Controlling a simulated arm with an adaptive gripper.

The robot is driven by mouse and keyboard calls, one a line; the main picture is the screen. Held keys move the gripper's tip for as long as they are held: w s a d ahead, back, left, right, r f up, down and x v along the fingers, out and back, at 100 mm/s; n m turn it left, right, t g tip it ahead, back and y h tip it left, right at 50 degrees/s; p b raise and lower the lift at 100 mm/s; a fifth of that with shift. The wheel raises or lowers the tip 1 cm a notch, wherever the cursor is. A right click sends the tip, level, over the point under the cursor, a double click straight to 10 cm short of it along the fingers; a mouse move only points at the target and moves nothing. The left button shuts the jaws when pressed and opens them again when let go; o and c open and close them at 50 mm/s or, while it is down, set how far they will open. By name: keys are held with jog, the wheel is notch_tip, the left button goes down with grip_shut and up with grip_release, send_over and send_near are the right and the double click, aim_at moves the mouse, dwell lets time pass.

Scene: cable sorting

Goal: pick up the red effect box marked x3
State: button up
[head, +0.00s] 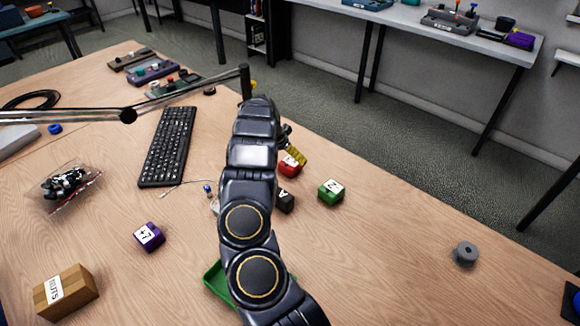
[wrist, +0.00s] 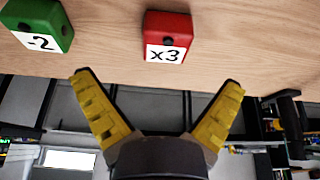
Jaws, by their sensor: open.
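The red effect box (wrist: 168,28) marked x3 sits on the wooden table, at the top middle of the wrist view. In the head view the red box (head: 289,170) is just beyond my arm, partly covered by a yellow finger. My gripper (wrist: 158,82) has its two yellow fingers spread wide with nothing between them. The box lies ahead of the fingertips, roughly centred across the gap and apart from them. In the head view my gripper (head: 297,155) shows only in part, close to the box; my arm hides the rest.
A green box (wrist: 38,22) marked -2 stands left of the red box in the wrist view; it also shows in the head view (head: 331,192). A dark box (head: 286,202), a purple +7 box (head: 149,236) and a keyboard (head: 168,146) are nearby. Table to the right is mostly clear.

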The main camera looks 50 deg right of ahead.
aim_at(289, 163)
jog(key=shift+x, duration=1.2)
jog(key=shift+w+x, duration=0.2)
jog(key=shift+x, duration=1.1)
jog(key=shift+w+x, duration=0.2)
jog(key=shift+x, duration=1.15)
jog(key=shift+a, duration=0.15)
jog(key=shift+c, duration=0.3)
jog(key=c, duration=1.1)
